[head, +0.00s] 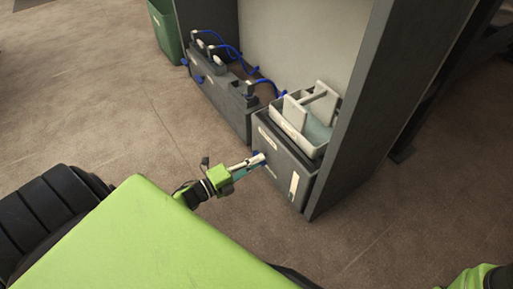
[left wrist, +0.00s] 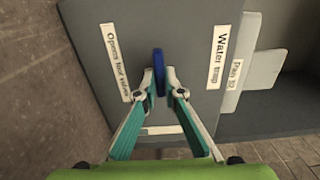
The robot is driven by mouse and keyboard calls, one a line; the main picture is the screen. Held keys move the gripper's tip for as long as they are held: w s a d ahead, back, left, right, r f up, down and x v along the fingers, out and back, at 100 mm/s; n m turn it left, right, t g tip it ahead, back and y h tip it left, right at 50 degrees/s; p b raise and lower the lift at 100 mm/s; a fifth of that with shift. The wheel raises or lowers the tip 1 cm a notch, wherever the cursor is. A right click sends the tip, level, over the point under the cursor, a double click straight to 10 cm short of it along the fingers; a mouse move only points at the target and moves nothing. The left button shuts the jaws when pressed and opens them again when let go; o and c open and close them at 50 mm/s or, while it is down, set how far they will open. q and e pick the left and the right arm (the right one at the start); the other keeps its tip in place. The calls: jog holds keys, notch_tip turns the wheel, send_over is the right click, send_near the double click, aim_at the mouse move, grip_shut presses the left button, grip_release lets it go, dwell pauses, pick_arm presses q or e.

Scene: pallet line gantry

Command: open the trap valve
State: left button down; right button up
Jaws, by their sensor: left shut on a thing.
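The trap valve has a blue handle (left wrist: 158,66) on the front face of a grey box (left wrist: 190,50) labelled "Water trap". In the left wrist view the handle stands lengthwise between the fingertips of my left gripper (left wrist: 161,88), which is shut on it. The fingers hide the handle's lower part. My right gripper is out of view.
A light tray (head: 312,145) with pale panels sits on the box. Left of it is a dark unit (head: 225,95) with blue hoses. A dark upright panel (head: 365,110) stands close on the right. A green bin (head: 166,30) is at the back. The floor at left is clear.

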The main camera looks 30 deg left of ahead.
pick_arm(q)
jog(key=shift+f, duration=0.1)
jog(key=c, duration=2.1)
grip_release()
jog(key=shift+c, duration=0.2)
jog(key=shift+s, duration=0.1)
jog(key=v, duration=1.2)
jog(key=shift+a, duration=0.1)
